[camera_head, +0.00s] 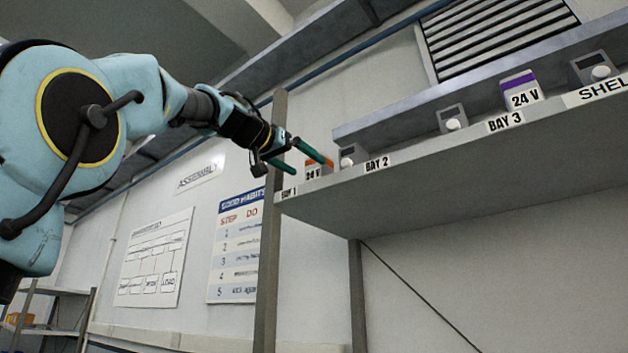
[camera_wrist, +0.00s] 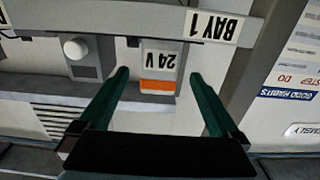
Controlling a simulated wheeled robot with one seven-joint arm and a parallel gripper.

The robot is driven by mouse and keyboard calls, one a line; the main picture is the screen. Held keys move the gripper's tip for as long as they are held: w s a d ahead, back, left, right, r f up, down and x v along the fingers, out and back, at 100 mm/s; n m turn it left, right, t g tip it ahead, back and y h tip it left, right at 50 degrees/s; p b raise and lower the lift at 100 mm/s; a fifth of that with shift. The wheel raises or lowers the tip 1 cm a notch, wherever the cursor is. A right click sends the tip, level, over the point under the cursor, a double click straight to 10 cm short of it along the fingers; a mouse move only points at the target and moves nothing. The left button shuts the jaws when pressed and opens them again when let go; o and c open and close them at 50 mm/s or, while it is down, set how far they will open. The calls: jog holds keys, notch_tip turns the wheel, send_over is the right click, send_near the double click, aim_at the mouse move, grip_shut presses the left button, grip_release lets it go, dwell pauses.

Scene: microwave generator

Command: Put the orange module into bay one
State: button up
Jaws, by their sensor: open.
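The orange module (camera_head: 318,170) is a pale block with a "24 V" label and an orange band. It stands on the shelf at the left end, above the BAY 1 label (camera_head: 289,193). In the wrist view, which is upside down, the module (camera_wrist: 158,60) sits beside the BAY 1 label (camera_wrist: 212,27). My gripper (camera_head: 311,167) is open at the module. In the wrist view the green fingers of my gripper (camera_wrist: 159,75) lie one on each side of the module, with gaps to both. Whether the fingertips reach past its front face is hard to tell.
The shelf (camera_head: 420,170) runs right, with BAY 2 and BAY 3 labels on its edge. Grey units with white knobs stand by BAY 2 (camera_head: 352,155) and farther right (camera_head: 452,118). A purple-topped 24 V module (camera_head: 520,90) stands above BAY 3. An upright post (camera_head: 270,230) is at the left end.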

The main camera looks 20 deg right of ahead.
jog(key=b+v, duration=0.1)
jog(key=v, duration=0.4)
jog(key=shift+a, duration=0.1)
dwell(0.5)
